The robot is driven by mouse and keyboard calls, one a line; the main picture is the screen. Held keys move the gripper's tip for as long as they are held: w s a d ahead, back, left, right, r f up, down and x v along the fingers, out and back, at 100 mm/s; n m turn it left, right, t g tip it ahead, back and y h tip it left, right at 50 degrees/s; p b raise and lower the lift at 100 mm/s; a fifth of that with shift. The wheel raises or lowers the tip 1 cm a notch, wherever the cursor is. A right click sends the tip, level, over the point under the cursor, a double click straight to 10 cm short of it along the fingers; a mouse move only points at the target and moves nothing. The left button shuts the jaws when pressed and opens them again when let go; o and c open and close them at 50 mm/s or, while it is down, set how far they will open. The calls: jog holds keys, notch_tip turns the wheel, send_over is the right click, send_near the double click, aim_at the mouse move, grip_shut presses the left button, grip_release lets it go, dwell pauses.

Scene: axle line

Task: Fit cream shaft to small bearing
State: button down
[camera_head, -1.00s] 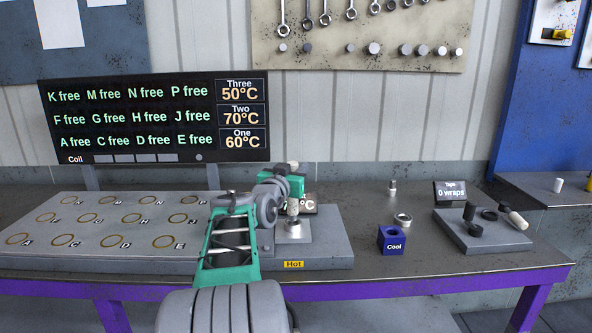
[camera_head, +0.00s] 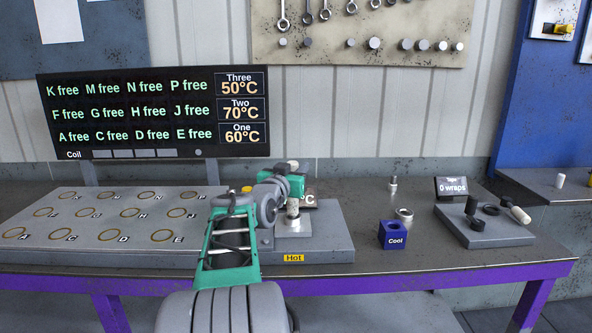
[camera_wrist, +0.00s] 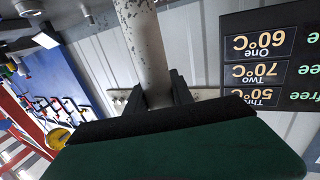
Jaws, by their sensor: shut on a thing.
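My gripper (camera_head: 293,188) is over the right part of the grey heater base, shut on a speckled cream shaft (camera_head: 293,208). The shaft stands about upright below my gripper, over a bright metal plate (camera_head: 294,229). I cannot tell whether its lower end touches the plate or sits in a ring there. In the wrist view the shaft (camera_wrist: 146,55) runs between the two dark fingers. A small silver ring (camera_head: 404,214), which may be a bearing, lies on the bench right of the heater, behind the blue Cool block (camera_head: 393,236). No bearing is clearly visible at the shaft.
A grey stand (camera_head: 487,238) at right holds dark parts and a cream-ended cylinder (camera_head: 519,214), beside a "0 wraps" sign (camera_head: 451,188). A small metal piece (camera_head: 393,184) stands behind.

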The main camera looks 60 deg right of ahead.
jog(key=shift+f+b, duration=0.2)
jog(key=shift+b, duration=0.1)
jog(key=c, duration=1.3)
grip_release()
jog(key=shift+o, duration=1.3)
jog(key=shift+f, duration=0.1)
jog(key=a, duration=0.7)
jog(key=shift+s+a+b, duration=0.4)
jog(key=shift+s+b, duration=0.05)
